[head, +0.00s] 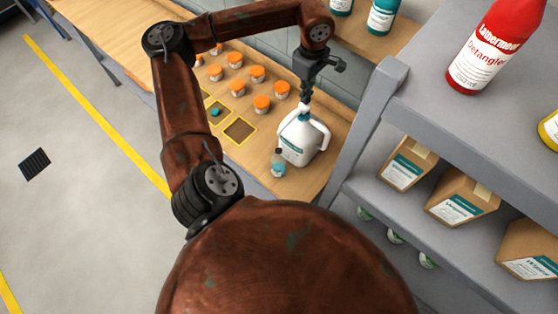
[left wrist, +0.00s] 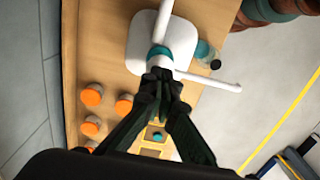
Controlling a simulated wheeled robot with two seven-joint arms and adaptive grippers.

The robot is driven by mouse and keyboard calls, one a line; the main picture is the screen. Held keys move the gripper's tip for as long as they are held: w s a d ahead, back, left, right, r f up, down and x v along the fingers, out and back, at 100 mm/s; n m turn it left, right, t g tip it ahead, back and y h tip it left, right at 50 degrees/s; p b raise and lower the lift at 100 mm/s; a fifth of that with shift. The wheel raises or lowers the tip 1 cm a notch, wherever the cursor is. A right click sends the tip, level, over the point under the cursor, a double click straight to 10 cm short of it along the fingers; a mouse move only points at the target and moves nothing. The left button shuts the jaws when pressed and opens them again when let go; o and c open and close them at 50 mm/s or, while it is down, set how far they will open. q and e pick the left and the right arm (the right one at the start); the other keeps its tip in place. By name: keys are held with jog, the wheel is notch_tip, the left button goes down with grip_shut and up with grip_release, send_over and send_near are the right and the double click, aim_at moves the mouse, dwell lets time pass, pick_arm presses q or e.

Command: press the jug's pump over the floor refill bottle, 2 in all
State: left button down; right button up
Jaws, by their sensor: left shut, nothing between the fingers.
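The white jug (head: 297,143) with a teal-and-white label stands upright on the wooden bench. In the left wrist view the jug (left wrist: 140,48) shows from above, with a white pump spout (left wrist: 212,82) reaching right. A small bottle of teal liquid with a dark top (head: 278,166) stands on the bench beside the jug; it also shows in the left wrist view (left wrist: 205,50). My left gripper (head: 306,97) is shut and empty, pointing down at the jug's top. Its fingertips (left wrist: 165,78) overlap the pump head; I cannot tell whether they touch. My right gripper is out of view.
Several orange-lidded jars (head: 262,104) and yellow-edged squares (head: 240,131) lie left of the jug. A grey shelf unit (head: 435,105) with a red bottle (head: 492,48) and cartons (head: 462,203) stands close on the right. The floor at left is mostly clear.

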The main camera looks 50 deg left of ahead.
pick_arm(q)
jog(key=shift+r, duration=0.15)
notch_tip(320, 180, up, 6)
jog(key=p, duration=0.3)
jog(key=shift+p, duration=0.35)
jog(key=shift+d, duration=0.1)
dwell(0.4)
